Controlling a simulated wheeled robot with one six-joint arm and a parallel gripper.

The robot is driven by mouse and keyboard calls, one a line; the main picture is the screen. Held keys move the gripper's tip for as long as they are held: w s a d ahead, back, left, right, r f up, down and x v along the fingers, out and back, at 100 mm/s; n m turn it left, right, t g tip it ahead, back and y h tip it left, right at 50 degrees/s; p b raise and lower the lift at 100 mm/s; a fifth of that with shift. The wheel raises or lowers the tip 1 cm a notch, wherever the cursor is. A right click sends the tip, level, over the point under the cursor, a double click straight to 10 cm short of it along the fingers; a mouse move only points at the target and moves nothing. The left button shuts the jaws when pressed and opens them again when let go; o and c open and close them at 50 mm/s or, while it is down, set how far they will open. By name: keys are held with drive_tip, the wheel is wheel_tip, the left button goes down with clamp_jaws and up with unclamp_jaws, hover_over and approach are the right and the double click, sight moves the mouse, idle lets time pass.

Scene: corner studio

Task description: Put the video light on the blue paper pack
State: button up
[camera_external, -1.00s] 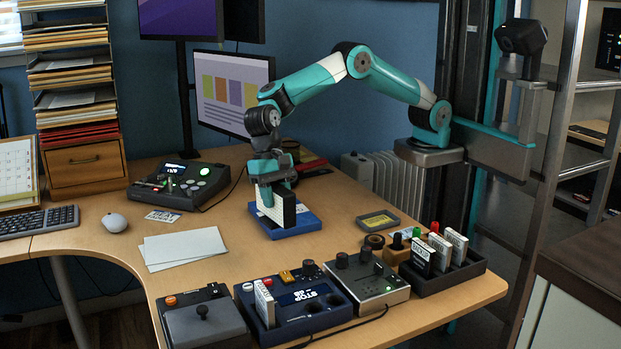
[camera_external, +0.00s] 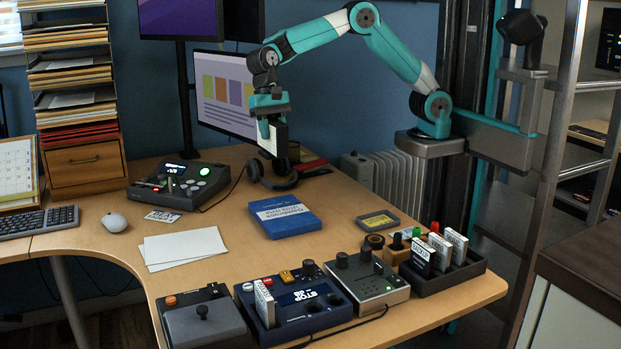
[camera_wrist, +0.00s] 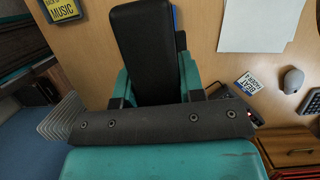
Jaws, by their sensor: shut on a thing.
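My gripper (camera_external: 270,127) is shut on the video light (camera_external: 281,138), a thick panel with white and dark faces. It holds the light upright in the air, above and behind the blue paper pack. In the wrist view the light's black face (camera_wrist: 143,50) stands between my teal fingers. The blue paper pack (camera_external: 285,216) lies flat on the desk with nothing on it, its white lettering showing. In the wrist view the light hides nearly all of the pack; only a thin blue strip shows beside it.
Headphones (camera_external: 272,176) lie on the desk behind the pack. A yellow-labelled box (camera_external: 378,220) is to its right and white paper sheets (camera_external: 185,248) to its left. Control panels (camera_external: 300,305) and a rack of upright cards (camera_external: 445,268) line the front edge.

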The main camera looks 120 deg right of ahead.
hover_over(284, 212)
drive_tip(key=shift+m, duration=0.3)
drive_tip(key=shift+f+b, duration=0.7)
drive_tip(key=shift+f, duration=9.1)
drive_tip(key=shift+f, duration=0.1)
drive_tip(key=o, duration=1.1)
drive_tip(key=shift+c, duration=0.2)
